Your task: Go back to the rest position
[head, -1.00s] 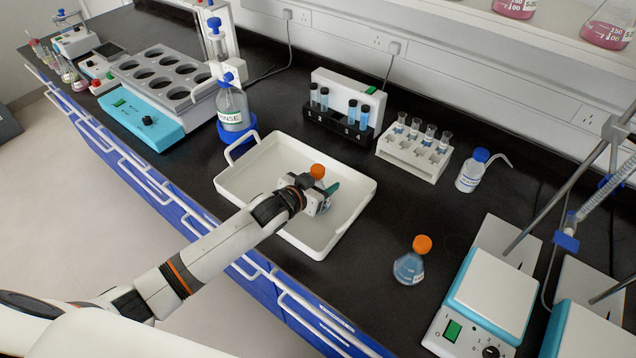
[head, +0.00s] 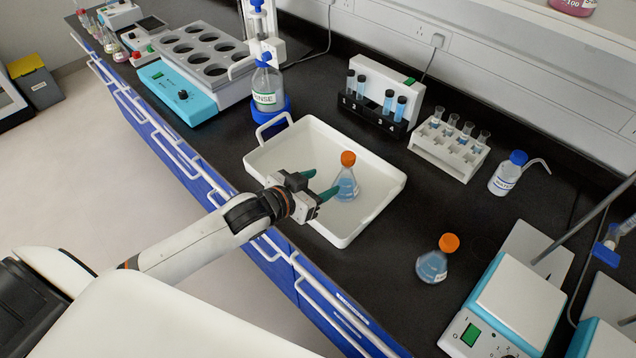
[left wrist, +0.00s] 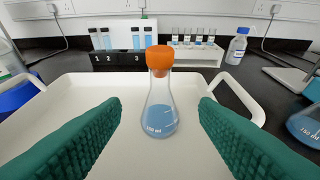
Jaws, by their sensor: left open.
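My left gripper (head: 322,185) is open and empty over the near-left part of the white tray (head: 385,203). Its green fingers point toward a flask of blue liquid with an orange cap (head: 347,183), which stands upright in the tray. In the left wrist view the flask (left wrist: 160,105) stands beyond and between the two spread fingers, with a gap on each side. My right gripper is not in view.
A second orange-capped flask (head: 433,262) stands on the black bench right of the tray. Behind the tray are a black vial rack (head: 372,114), a white tube rack (head: 449,148) and a wash bottle (head: 507,174).

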